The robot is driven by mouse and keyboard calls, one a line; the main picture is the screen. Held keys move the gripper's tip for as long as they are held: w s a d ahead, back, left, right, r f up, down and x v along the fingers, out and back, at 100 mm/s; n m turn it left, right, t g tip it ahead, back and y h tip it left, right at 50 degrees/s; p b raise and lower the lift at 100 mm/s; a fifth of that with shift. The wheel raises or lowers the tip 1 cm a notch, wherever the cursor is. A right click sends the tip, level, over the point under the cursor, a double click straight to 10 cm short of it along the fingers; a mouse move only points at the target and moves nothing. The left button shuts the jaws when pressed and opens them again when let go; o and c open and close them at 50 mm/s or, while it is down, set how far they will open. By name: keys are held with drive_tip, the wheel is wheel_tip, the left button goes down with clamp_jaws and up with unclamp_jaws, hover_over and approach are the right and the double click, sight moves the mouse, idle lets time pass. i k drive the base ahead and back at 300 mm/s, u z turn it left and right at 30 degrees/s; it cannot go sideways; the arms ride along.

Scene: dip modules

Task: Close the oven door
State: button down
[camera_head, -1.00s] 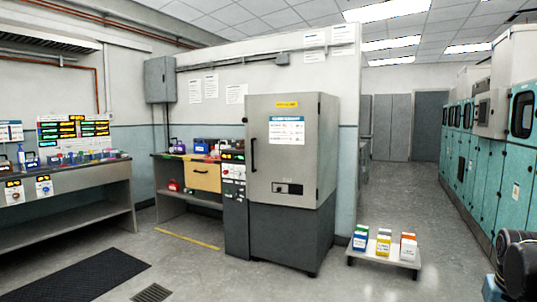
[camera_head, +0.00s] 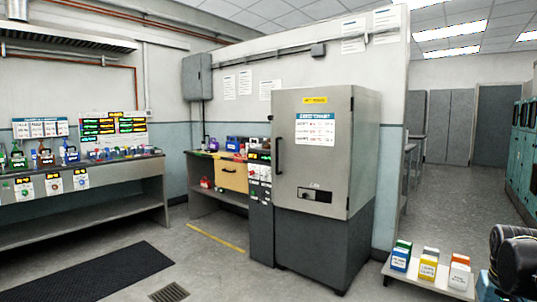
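The oven (camera_head: 367,160) is a tall light grey cabinet on a dark grey base, standing against the partition wall right of centre. Its door (camera_head: 310,175) faces me, with a dark vertical handle (camera_head: 279,155) on the left edge, a yellow label, a white and blue notice and a small dark latch plate (camera_head: 315,195) low down. The door looks about flush with the body; I cannot tell whether it is slightly ajar. A dark rounded part of my own arm shows at the lower right, well apart from the oven. My gripper's fingers are not in view.
A control panel (camera_head: 259,185) with lit displays adjoins the oven's left side. A low white platform (camera_head: 425,282) with several coloured boxes sits on the floor at right. A workbench (camera_head: 100,205) lines the left wall. Floor before the oven is clear, with a black mat (camera_head: 85,275) left.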

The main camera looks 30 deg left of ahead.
sight(313, 126)
drive_tip(key=u, duration=0.45)
drive_tip(key=i, duration=0.95)
drive_tip(key=u, duration=1.15)
drive_tip(key=i, duration=0.65)
drive_tip(key=u, duration=0.45)
